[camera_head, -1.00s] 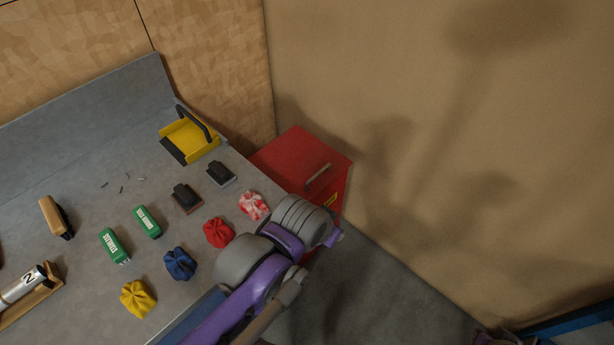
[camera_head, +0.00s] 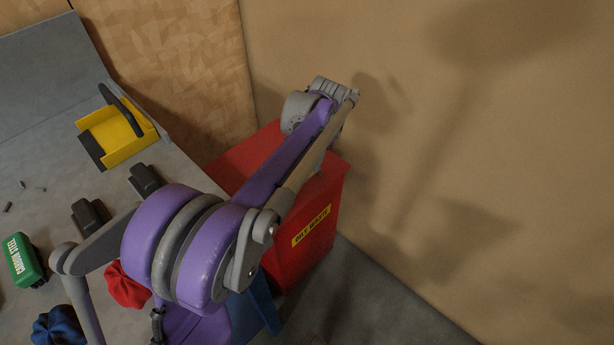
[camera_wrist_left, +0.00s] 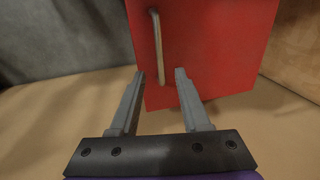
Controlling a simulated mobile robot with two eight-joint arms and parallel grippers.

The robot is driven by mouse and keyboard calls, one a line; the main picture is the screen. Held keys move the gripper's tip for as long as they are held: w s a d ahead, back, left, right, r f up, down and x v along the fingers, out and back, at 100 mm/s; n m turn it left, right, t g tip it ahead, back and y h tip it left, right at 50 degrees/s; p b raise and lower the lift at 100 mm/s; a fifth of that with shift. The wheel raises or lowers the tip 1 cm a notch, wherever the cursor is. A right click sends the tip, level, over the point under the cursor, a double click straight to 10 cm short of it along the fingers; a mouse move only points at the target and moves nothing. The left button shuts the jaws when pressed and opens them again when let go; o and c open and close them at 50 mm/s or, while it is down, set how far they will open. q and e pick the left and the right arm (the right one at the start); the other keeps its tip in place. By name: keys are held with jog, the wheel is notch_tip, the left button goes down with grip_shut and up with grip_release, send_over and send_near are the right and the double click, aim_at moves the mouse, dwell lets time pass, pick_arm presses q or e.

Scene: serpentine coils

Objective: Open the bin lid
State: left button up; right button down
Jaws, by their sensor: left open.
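The red bin (camera_head: 292,258) stands beyond the bench's end, with a yellow label reading "OILY WASTE" on its front. Its red lid (camera_head: 243,158) is down, and my purple arm covers much of it. The lid also shows in the left wrist view (camera_wrist_left: 215,45), with a pale bar handle (camera_wrist_left: 157,45) running up and down the picture. My left gripper (camera_wrist_left: 159,74) is open and empty, its fingertips appearing either side of the handle's lower end. I cannot tell how far they are from it. In the head view my arm hides these fingers and the handle. My right gripper is not in view.
On the grey bench are a yellow dustpan-like piece (camera_head: 118,135) with a black handle, dark blocks, a green box (camera_head: 22,260), a red cloth (camera_head: 128,286) and a blue cloth (camera_head: 58,326). A tan wall rises close behind the bin. Floor is clear at right.

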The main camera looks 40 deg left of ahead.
aim_at(305, 179)
pick_arm(q)
jog(key=f, duration=0.3)
jog(key=a+f+b, duration=0.1)
jog(key=f, duration=0.2)
jog(key=f+b, duration=0.1)
jog(key=f, duration=0.1)
jog(key=shift+w+a+f, duration=0.1)
jog(key=shift+a+f, duration=0.25)
jog(key=shift+f, duration=0.05)
grip_shut()
dwell(0.9)
